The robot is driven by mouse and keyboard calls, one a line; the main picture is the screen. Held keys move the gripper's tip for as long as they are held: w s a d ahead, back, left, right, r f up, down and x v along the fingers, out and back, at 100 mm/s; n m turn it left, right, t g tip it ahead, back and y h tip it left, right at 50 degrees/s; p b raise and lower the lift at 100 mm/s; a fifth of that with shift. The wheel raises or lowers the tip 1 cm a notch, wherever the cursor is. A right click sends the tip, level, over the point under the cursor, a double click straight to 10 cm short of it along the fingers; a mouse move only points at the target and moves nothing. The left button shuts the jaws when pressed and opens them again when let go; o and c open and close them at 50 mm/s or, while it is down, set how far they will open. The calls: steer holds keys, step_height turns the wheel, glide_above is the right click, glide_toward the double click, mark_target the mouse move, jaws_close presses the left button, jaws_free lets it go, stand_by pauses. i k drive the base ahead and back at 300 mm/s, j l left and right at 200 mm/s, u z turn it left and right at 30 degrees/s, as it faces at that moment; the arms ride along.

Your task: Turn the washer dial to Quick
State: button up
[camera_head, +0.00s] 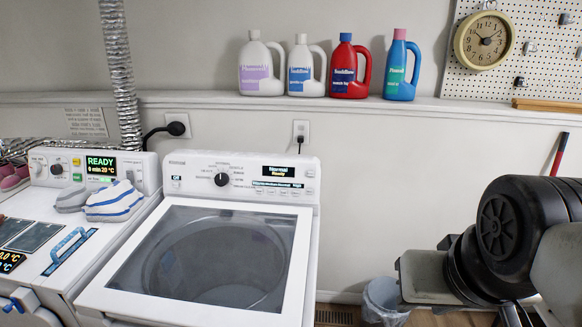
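The white washer (87,291) stands at the middle left with its glass-topped lid shut. Its black dial (221,180) sits on the back control panel, ringed by small labels that I cannot read reliably. The dial's mark seems to point up. The washer's display (289,172) reads "Normal" and "Ready". My arm shows at the right, well apart from the washer, as a black round joint and grey links. I cannot make out my gripper's fingers in this view.
Several detergent bottles stand on the wall ledge (440,103). A bin (383,300) stands right of the washer. The space above the washer lid is clear.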

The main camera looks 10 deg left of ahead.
mark_target(222, 179)
steer(key=j, duration=0.9)
steer(key=i+j, duration=0.1)
steer(key=j, duration=0.85)
steer(key=i+j, duration=0.1)
steer(key=j, duration=0.8)
